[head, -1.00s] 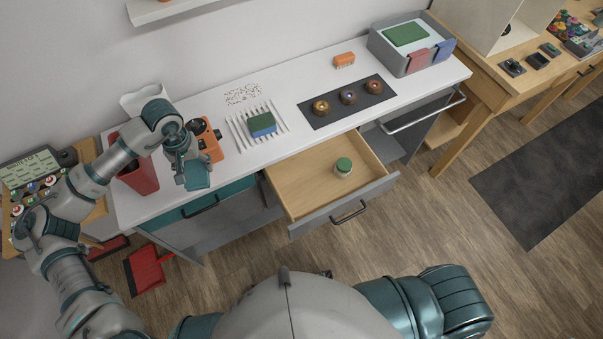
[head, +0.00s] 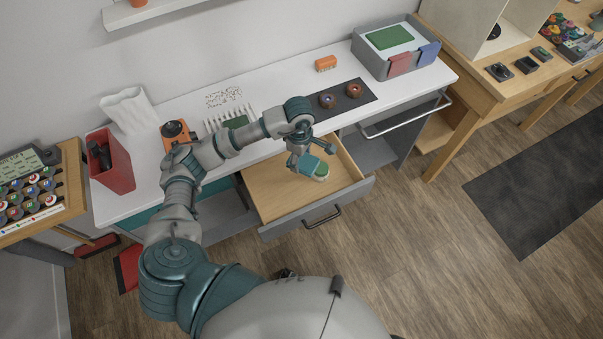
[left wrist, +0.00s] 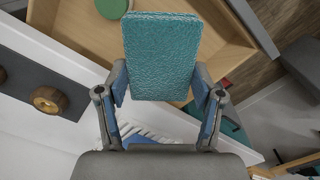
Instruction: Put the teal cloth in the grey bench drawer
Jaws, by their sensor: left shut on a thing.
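The teal cloth (left wrist: 161,56) is a folded, textured rectangle held between the fingers of my left gripper (left wrist: 163,100) in the left wrist view. In the head view, my left gripper (head: 302,158) and the cloth (head: 308,164) are above the open grey bench drawer (head: 270,184). The drawer has a wooden inside and a grey front with a dark handle. A jar with a green lid (head: 321,171) stands in the drawer, just beside the cloth in the picture and partly hidden by it. The green lid also shows in the left wrist view (left wrist: 112,7). My right gripper is not in view.
The white bench top holds a dark mat (head: 352,108) with round brown parts, a white rack (head: 222,117), an orange brush (head: 326,64), a red bin (head: 112,166) and a grey box (head: 372,67). The drawer floor is mostly clear.

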